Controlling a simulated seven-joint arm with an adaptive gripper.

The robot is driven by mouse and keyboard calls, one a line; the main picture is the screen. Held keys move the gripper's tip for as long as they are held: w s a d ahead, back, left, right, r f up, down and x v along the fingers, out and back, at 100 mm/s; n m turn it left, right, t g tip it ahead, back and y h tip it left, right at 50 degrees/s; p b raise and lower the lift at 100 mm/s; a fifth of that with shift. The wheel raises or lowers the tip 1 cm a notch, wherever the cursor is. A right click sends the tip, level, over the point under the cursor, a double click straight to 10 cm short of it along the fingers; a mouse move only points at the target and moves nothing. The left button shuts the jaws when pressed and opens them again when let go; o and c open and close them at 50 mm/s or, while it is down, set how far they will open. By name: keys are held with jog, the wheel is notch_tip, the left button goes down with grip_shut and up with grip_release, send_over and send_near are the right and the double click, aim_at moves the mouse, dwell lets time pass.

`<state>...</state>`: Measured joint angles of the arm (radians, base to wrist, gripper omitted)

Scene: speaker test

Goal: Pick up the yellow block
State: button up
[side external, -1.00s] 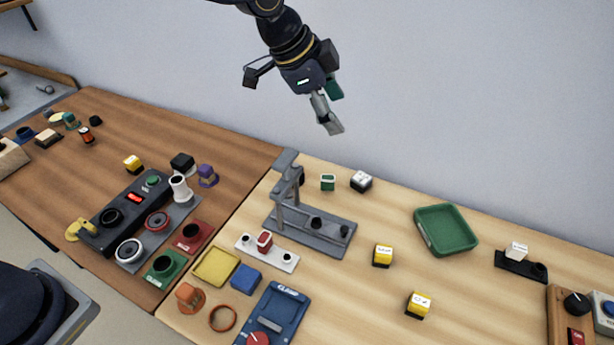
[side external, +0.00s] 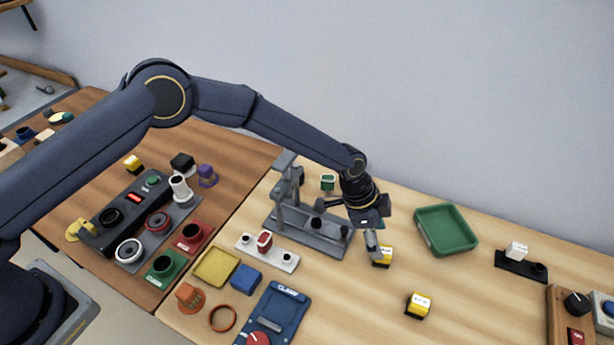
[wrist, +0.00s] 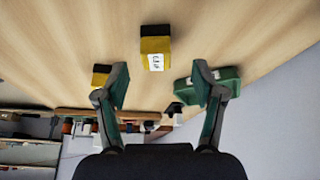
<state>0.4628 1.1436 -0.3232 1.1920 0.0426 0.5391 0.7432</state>
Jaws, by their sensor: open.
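A yellow block (side external: 384,257) with a black base and a white label sits on the light wood table, partly behind my gripper (side external: 373,243). It appears to be the labelled yellow block (wrist: 155,49) centred beyond my gripper (wrist: 160,78) in the wrist view. My fingers are spread with nothing between them; the block is ahead of the fingertips. A second yellow block (side external: 419,305) stands to the front right; it seems to be the one (wrist: 101,75) beside the left finger in the wrist view. A third yellow block (side external: 133,163) is on the brown table.
A green tray (side external: 447,231) lies right of the near block and shows behind the right finger in the wrist view (wrist: 230,75). A grey stand (side external: 307,231) is close on the left. A white block on a black base (side external: 516,252) is farther right. Table between the yellow blocks is clear.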

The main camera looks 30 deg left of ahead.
aim_at(383, 250)
jog(key=x, duration=0.5)
jog(key=shift+s+d+f, duration=0.15)
jog(key=shift+d+f, duration=0.15)
jog(key=shift+c, duration=0.3)
jog(key=c, duration=1.1)
jog(key=shift+r, duration=0.15)
